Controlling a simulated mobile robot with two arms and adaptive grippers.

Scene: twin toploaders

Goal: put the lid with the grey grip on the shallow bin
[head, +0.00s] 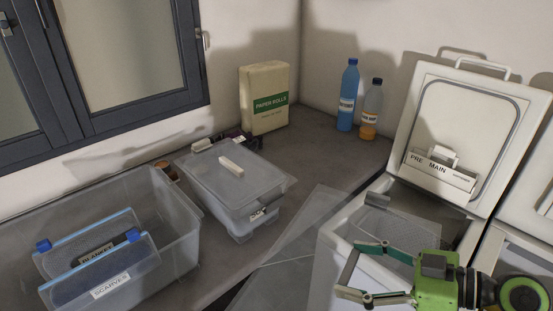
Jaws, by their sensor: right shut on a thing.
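My right gripper (348,272) reaches in from the lower right, its jaws pointing left. It is shut on a clear lid (298,228), which hangs tilted between the counter and the right-hand opening. The lid's grip is hard to make out at the fingertips. A clear bin (240,228) stands mid-counter, covered by a clear lid with a white grip (231,166). A larger open clear bin (183,250) stands at the left. I cannot tell for certain which bin is the shallow one. My left gripper is out of view.
Blue-tabbed items labelled BLANKETS (97,254) and SCARVES (111,285) stand in the left bin. A paper rolls box (264,97), a blue bottle (348,96) and an orange bottle (371,110) stand behind. A raised white toploader lid (465,130) is at the right.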

